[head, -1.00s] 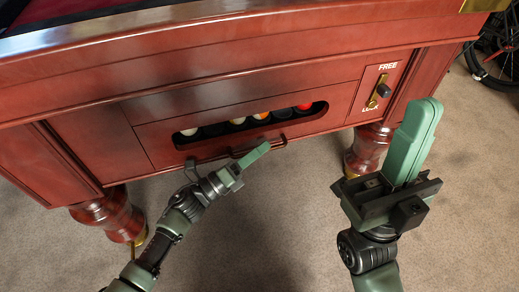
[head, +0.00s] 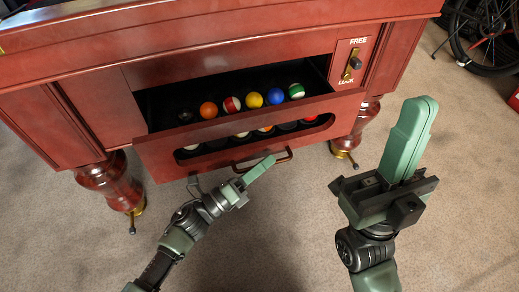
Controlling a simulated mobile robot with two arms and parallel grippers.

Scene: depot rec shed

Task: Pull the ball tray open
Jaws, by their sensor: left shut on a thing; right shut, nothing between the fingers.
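The ball tray (head: 160,157) is a red wooden drawer in the front of the pool table, standing out from it with its top open. Several coloured balls (head: 253,100) sit in a row inside, and more show through the slot in its front panel. A dark bar handle (head: 285,157) runs along the lower front of the tray. My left gripper (head: 262,170) is at this handle, shut on it; the exact grip is partly hidden by the fingers. My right gripper (head: 408,140) is shut and empty, raised to the right of the tray, apart from it.
The pool table (head: 200,50) stands on turned legs (head: 110,182) at either side of the tray. A FREE/LOCK plate (head: 353,62) with a knob is right of the tray. A bicycle wheel (head: 485,40) is at the upper right. Carpet (head: 300,230) in front is clear.

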